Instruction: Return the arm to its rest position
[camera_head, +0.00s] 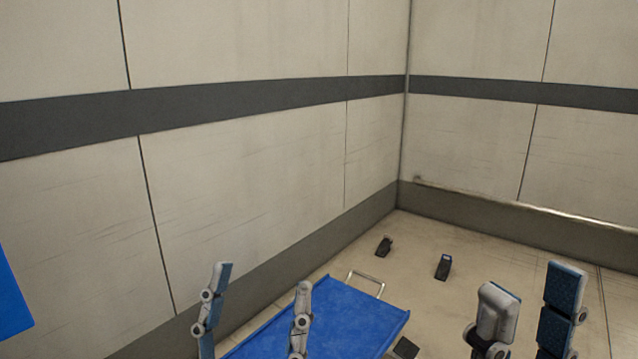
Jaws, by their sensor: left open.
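My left gripper (262,281) is at the bottom, left of centre. Its two fingers stand upright and wide apart, open with nothing between them. In the picture, its right finger overlaps a blue flat deck. My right gripper (532,285) is at the bottom right. Its fingers also point up and stand apart, with only floor seen between them. Both arms are below the picture's lower edge and hidden.
The blue deck (355,318), with a pale metal handle (367,282) at its far end, lies low in the middle. Small dark objects (384,246) (443,267) are on the beige floor. Panelled walls (250,170) meet in a corner behind. A blue panel (12,300) shows at the left edge.

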